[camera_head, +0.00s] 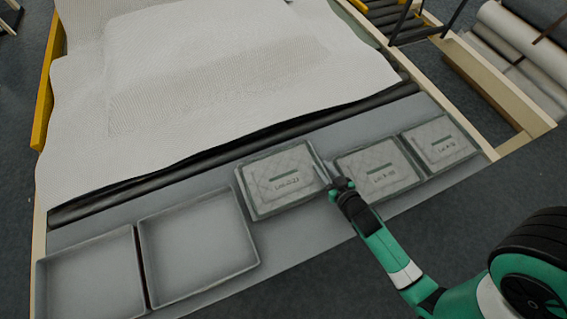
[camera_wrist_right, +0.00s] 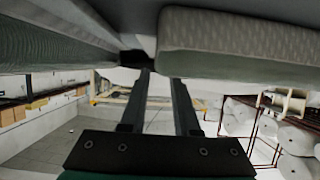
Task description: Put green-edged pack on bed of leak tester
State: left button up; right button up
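Each has a dull green strip; I cannot tell which is the green-edged one. My right gripper (camera_head: 334,181) is at the gap between the left and middle packs. In the right wrist view its fingers (camera_wrist_right: 161,82) stand apart, with nothing seen between them; their tips are close to a pack (camera_wrist_right: 240,45). My left gripper is not in view. I cannot identify the leak tester.
Two empty shallow grey trays (camera_head: 197,243) (camera_head: 92,280) sit at the left of the bench. A dark roller (camera_head: 235,153) runs behind the row, with white wadding (camera_head: 200,85) beyond it.

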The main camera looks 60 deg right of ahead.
jog(key=shift+x, duration=0.9)
grip_shut()
jog(key=shift+r, duration=0.1)
jog(key=shift+r+p, duration=0.35)
jog(key=shift+r, duration=0.2)
notch_tip(320, 180, up, 3)
jog(key=shift+w+a+f+p, duration=0.1)
jog(key=shift+a+f+p, duration=0.1)
jog(key=shift+p, duration=0.25)
jog(key=w+a+r+p, duration=0.5)
jog(key=a+r+p, duration=0.2)
jog(key=a, duration=0.5)
notch_tip(320, 180, up, 2)
jog(key=shift+a+r, duration=0.1)
jog(key=shift+a, duration=0.15)
